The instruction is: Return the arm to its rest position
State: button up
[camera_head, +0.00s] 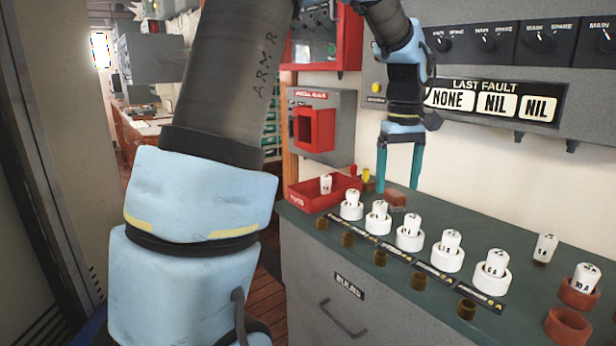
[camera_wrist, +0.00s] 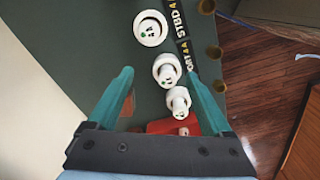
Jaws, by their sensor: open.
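My gripper (camera_head: 400,170) is open and empty, pointing down above the back of the green counter (camera_head: 330,235). In the wrist view its two teal fingers (camera_wrist: 160,100) are spread apart with nothing held between them. My arm bends from the left foreground up over the top of the picture and down to the gripper. White numbered fuses (camera_head: 410,228) stand in a row of white holders in front of the gripper. A reddish-brown block (camera_head: 396,197) lies on the counter close below the fingertips, partly hidden by them. I cannot tell the exact gap.
A red tray (camera_head: 312,199) holding a white fuse stands at the counter's left end. Brown ring holders (camera_head: 569,328) are at the right, near a loose white fuse (camera_head: 545,248). The fault panel (camera_head: 490,98) is on the wall behind. Wooden floor (camera_wrist: 270,80) lies beyond the counter edge.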

jog(key=shift+m+t, duration=0.3)
jog(key=shift+m, duration=0.5)
jog(key=a+f, duration=0.2)
jog(key=a, duration=0.2)
jog(key=s+a+f, duration=0.1)
jog(key=a, duration=0.3)
jog(key=a+f, duration=0.2)
jog(key=a, duration=0.3)
jog(key=shift+s+f, duration=0.3)
jog(key=shift+f, duration=0.05)
jog(key=s+a+f+m, duration=0.1)
jog(key=s+a+f, duration=0.2)
jog(key=a, duration=0.3)
jog(key=s+a+f+m, duration=0.1)
jog(key=s+a+f, duration=0.1)
jog(key=s+a, duration=0.3)
jog(key=shift+a+f+t, duration=0.4)
jog(key=shift+a, duration=0.3)
jog(key=shift+o, duration=0.2)
